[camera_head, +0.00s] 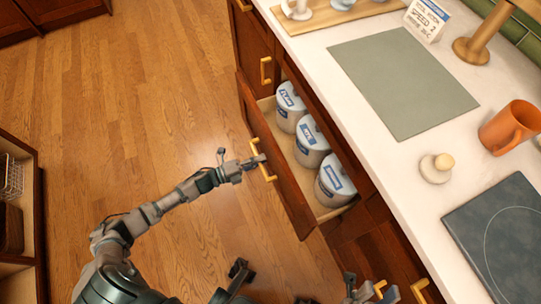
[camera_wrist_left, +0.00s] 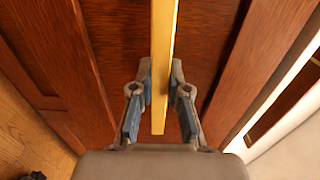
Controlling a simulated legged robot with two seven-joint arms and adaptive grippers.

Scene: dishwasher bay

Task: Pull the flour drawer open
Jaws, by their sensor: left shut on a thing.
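The flour drawer (camera_head: 288,185) is pulled out from the wooden counter front, showing its light interior. Three white lidded canisters with blue labels stand in a row inside it; the lettering is too small to read surely. Its brass bar handle (camera_head: 269,177) is on the front panel. My left gripper (camera_head: 258,163) is shut on this handle. In the left wrist view the handle (camera_wrist_left: 163,60) runs between the two blue-padded fingers (camera_wrist_left: 160,105). My right gripper (camera_head: 371,287) is at the bottom edge, its fingers apart, near the lower cabinet front.
The white counter (camera_head: 400,165) carries a green mat (camera_head: 402,82), an orange mug (camera_head: 510,127), a small lidded pot (camera_head: 436,168) and a dark hob (camera_head: 505,235). A brass handle (camera_head: 266,70) sits on the neighbouring front. Wooden floor (camera_head: 150,100) left of the drawer is clear.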

